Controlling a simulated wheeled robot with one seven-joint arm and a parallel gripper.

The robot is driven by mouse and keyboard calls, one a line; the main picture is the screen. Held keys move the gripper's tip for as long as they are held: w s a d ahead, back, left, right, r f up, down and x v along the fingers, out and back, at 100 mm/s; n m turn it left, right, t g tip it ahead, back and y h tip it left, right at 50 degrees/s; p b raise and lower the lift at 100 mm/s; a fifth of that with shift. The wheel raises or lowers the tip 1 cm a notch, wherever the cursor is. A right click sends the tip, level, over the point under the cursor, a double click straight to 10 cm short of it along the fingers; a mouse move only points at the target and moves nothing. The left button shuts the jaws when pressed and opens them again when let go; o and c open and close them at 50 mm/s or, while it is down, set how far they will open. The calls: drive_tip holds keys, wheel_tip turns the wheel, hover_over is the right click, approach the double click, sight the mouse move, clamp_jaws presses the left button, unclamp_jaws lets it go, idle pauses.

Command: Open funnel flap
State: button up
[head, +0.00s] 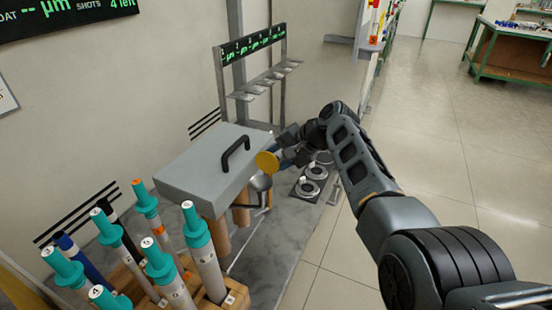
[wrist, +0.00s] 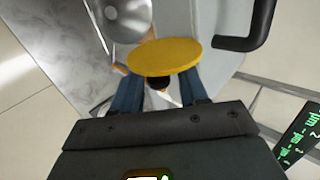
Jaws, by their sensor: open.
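The funnel (head: 261,183) is a small metal cup beside the grey box on the bench. Its shiny bowl also shows at the top of the wrist view (wrist: 124,18). The round yellow flap (head: 267,163) stands tilted up at the funnel's edge; in the wrist view the yellow disc (wrist: 165,57) leaves much of the bowl uncovered. My gripper (head: 285,156) is right beside the flap. In the wrist view my open gripper (wrist: 160,97) has its blue fingers on either side of a dark knob under the disc. Whether they touch it, I cannot tell.
A grey box with a black handle (head: 235,155) stands close to the left of my gripper. A wooden rack (head: 235,298) of teal-capped rods is at front left. Two ringed dials (head: 310,180) lie right of the funnel. A display stand (head: 255,45) rises behind.

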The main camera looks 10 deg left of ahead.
drive_tip(key=p+v, duration=0.2)
drive_tip(key=v, duration=0.5)
drive_tip(key=shift+d+r, duration=0.25)
drive_tip(key=shift+r, duration=0.05)
drive_tip(key=shift+s, duration=0.15)
